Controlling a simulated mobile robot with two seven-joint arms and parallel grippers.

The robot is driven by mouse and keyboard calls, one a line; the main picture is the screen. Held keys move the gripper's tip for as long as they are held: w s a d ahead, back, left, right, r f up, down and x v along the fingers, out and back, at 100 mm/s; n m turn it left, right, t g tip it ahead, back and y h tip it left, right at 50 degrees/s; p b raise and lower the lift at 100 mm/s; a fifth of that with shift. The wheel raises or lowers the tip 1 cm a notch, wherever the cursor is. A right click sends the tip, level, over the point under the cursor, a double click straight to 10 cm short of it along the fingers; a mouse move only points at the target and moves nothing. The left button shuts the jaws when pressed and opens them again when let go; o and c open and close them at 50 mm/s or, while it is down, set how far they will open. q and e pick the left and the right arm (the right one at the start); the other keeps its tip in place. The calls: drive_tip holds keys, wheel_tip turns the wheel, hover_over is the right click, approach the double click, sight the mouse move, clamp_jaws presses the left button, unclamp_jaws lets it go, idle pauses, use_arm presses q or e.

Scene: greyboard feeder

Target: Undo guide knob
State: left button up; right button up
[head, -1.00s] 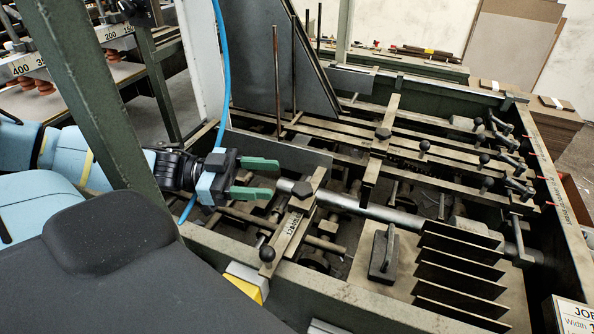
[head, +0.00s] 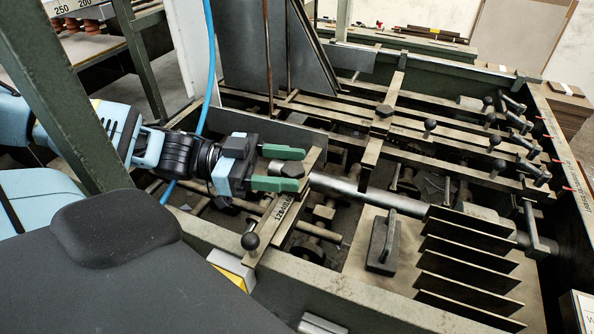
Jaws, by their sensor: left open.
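A dark lobed knob (head: 292,170) sits on top of the near guide bar (head: 281,212), which is a flat metal bar with printed numbers. My left gripper (head: 302,169) is open, with its two green fingers pointing right. In the head view the knob shows between the fingertips; I cannot tell whether they touch it or are level with it. A similar dark knob (head: 384,110) sits on the far guide bar (head: 372,150). A black ball knob (head: 250,241) is at the near end of the near guide bar. My right gripper is not in view.
A thick round shaft (head: 340,186) runs right from the near guide bar. A black-handled block (head: 383,243) and several upright dark plates (head: 465,262) stand on a board at the right front. A tall grey plate (head: 250,60) and thin rods rise behind the gripper. A blue hose (head: 212,70) hangs nearby.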

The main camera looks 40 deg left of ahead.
use_arm(q)
drive_tip(key=shift+w+d, duration=0.2)
drive_tip(key=shift+d, duration=0.2)
drive_tip(key=shift+c, duration=0.3)
drive_tip(key=c, duration=0.9)
drive_tip(key=shift+r, duration=0.1)
drive_tip(key=shift+c, duration=0.2)
